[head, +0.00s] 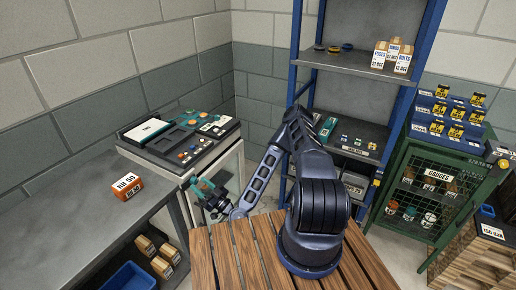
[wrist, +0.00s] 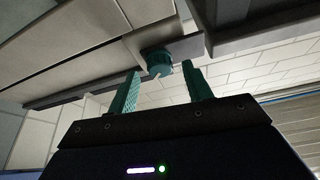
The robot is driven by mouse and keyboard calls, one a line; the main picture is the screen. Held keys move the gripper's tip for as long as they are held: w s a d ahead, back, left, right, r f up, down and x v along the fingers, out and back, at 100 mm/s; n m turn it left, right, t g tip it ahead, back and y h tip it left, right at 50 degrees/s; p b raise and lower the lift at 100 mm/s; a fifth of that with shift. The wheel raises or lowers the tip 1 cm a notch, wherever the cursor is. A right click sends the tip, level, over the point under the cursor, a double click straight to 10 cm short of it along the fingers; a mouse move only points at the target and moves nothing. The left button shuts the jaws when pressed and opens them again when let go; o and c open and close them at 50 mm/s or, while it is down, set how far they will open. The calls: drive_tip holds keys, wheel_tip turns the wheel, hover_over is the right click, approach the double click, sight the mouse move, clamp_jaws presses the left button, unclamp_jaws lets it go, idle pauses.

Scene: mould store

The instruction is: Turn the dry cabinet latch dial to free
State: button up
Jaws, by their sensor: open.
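In the wrist view a teal dial (wrist: 158,61) sticks out from a grey plate on the edge of a pale panel. My gripper (wrist: 161,74) is open, with one teal finger to each side of the dial. The dial lies at or just beyond the fingertips, and I see gaps on both sides; whether the tips overlap it in depth I cannot tell. In the head view my gripper (head: 203,188) is at the front of the pale cabinet (head: 228,163). The dial is not clearly separable from the teal fingers there, and its setting cannot be read.
A grey workbench (head: 85,205) with an orange box (head: 127,186) stands at the left. Trays and instruments (head: 190,130) cover the cabinet top. A blue shelf rack (head: 345,62) and a green mesh cabinet (head: 425,190) stand behind and to the right. A slatted wooden surface (head: 240,255) lies below my arm.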

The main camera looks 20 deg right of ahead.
drive_tip(key=v, duration=0.9)
drive_tip(key=shift+w+d+f+n+g+h, duration=1.55)
drive_tip(key=shift+w+d+n+g, duration=1.6)
drive_tip(key=shift+w+n+g, duration=2.25)
drive_tip(key=w+d+r+m+h, duration=0.2)
drive_tip(key=d+r+h, duration=0.3)
drive_tip(key=d+r, duration=0.2)
drive_tip(key=w+d+r+m+h, duration=0.3)
drive_tip(key=d+r+h, duration=0.1)
drive_tip(key=d+r, duration=0.3)
drive_tip(key=shift+w+d+r+g+h, duration=0.25)
drive_tip(key=shift+d+g+h, duration=0.15)
drive_tip(key=shift+d, duration=0.3)
